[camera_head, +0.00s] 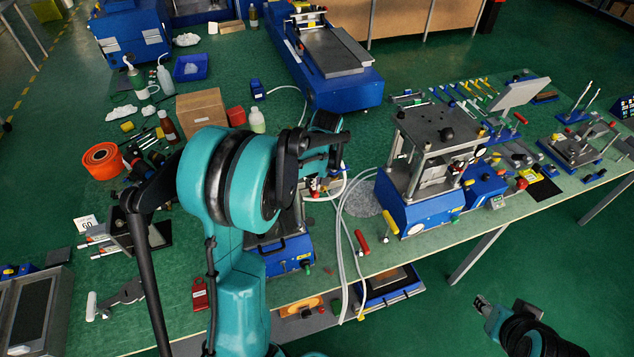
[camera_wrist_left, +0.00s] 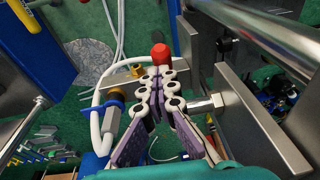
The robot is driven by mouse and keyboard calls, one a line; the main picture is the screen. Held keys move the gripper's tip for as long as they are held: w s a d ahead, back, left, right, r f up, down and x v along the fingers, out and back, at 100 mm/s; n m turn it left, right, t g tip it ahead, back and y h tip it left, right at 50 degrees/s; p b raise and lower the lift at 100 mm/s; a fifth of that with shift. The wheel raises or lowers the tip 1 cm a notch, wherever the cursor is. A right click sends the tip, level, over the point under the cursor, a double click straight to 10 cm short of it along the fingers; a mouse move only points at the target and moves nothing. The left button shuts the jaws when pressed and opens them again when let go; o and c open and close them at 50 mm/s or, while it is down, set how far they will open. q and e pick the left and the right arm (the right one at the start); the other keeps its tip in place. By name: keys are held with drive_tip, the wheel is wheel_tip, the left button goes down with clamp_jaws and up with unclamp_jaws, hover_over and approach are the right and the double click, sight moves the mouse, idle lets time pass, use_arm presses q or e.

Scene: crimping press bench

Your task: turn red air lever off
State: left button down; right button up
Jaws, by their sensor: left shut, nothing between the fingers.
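The red air lever shows as a red knob (camera_wrist_left: 161,53) in the left wrist view, just beyond the fingertips of my left gripper (camera_wrist_left: 160,75). A brass fitting (camera_wrist_left: 122,77) and a white hose lie beside it. The left fingers are closed together with nothing between them. The tips look close to the knob, but I cannot tell whether they touch it. In the head view my left arm hides most of this press, and the lever is too small to tell its position. My right gripper (camera_head: 482,302) is at the lower right, away from the bench; its jaws are unclear.
Metal plates and bars (camera_wrist_left: 262,130) stand close to the right of the left fingers. White hoses (camera_head: 345,255) run down beside the press. A second blue press (camera_head: 415,212) stands to the right, with a loose red-handled tool (camera_head: 362,241) between. A cardboard box (camera_head: 200,107) stands behind.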

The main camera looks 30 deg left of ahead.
use_arm(q)
drive_tip(key=shift+w+a+r+p, duration=0.1)
drive_tip(key=shift+a+r+p, duration=0.25)
drive_tip(key=shift+r, duration=0.2)
drive_tip(key=r+p, duration=0.1)
drive_tip(key=w+r+p, duration=0.1)
drive_tip(key=r, duration=0.1)
drive_tip(key=shift+a+r, duration=0.2)
wheel_tip(320, 180, up, 9)
drive_tip(key=s+d, duration=0.1)
drive_tip(key=d, duration=0.2)
drive_tip(key=s+d+f+m+t+h+b, duration=0.1)
drive_tip(key=s+d+f+m+t+b, duration=0.5)
drive_tip(key=s+d+f+m+b, duration=0.4)
drive_tip(key=s+d+f+b, duration=0.3)
drive_tip(key=s+f+b, duration=0.3)
drive_tip(key=s, duration=0.1)
drive_tip(key=shift+s+d+f+h, duration=0.15)
drive_tip(key=shift+s+d+h, duration=0.05)
drive_tip(key=shift+d+h, duration=0.2)
